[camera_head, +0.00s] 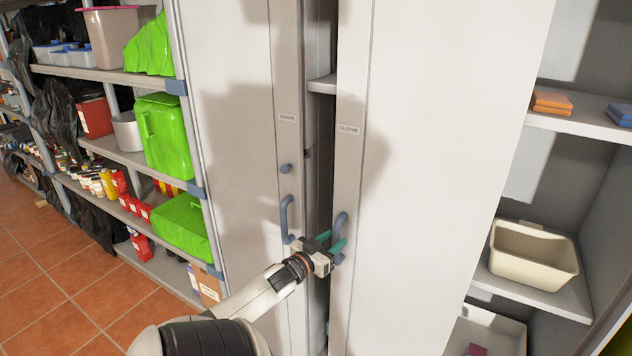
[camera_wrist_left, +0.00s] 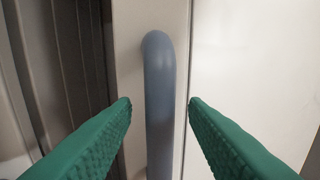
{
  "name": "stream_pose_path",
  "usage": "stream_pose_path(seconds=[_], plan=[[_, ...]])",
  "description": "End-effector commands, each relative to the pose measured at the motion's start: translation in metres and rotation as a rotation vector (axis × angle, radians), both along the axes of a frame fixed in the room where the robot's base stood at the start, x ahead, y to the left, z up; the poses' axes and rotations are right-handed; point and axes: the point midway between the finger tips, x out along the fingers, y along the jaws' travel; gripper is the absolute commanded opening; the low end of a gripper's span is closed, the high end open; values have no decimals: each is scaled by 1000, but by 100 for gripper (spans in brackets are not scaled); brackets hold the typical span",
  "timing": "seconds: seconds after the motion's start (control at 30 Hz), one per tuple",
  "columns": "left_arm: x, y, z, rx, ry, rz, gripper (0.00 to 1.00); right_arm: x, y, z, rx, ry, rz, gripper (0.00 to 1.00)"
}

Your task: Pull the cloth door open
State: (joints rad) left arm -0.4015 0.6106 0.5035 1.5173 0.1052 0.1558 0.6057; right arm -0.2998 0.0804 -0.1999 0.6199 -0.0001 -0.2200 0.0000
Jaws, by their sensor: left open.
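The cloth door (camera_head: 440,150) is a tall pale door with a small label near its left edge. It stands slightly ajar, with a dark gap and a shelf edge showing to its left. Its blue-grey bar handle (camera_head: 340,222) is upright near that edge. My left gripper (camera_head: 338,241) is at the handle's lower part, with its green fingers open. In the left wrist view the handle (camera_wrist_left: 160,95) stands between the two spread fingers of my left gripper (camera_wrist_left: 160,103), with space on both sides. My right gripper is not in view.
A neighbouring labelled door (camera_head: 288,150) with its own blue handle (camera_head: 286,218) stands close on the left. Open shelves with a cream bin (camera_head: 532,254) are on the right. A loaded rack (camera_head: 130,155) stands at the left. Tiled floor (camera_head: 45,290) is clear at lower left.

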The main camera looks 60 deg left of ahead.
Motion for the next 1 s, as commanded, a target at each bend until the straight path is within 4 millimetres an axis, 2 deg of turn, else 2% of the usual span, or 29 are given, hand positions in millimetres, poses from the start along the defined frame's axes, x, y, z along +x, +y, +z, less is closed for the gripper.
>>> stream_pose_path(seconds=[0.2, 0.43, 0.6, 1.0], plan=[[-46, -17, -4, -1, 5, 1, 40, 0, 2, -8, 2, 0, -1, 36], [-81, -30, -2, -1, 2, 0, 40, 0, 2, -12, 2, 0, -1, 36], [-91, -33, 0, 1, 1, 1, 40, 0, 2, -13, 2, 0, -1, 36], [-92, -33, 0, 1, 0, 0, 40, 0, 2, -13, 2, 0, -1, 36]])
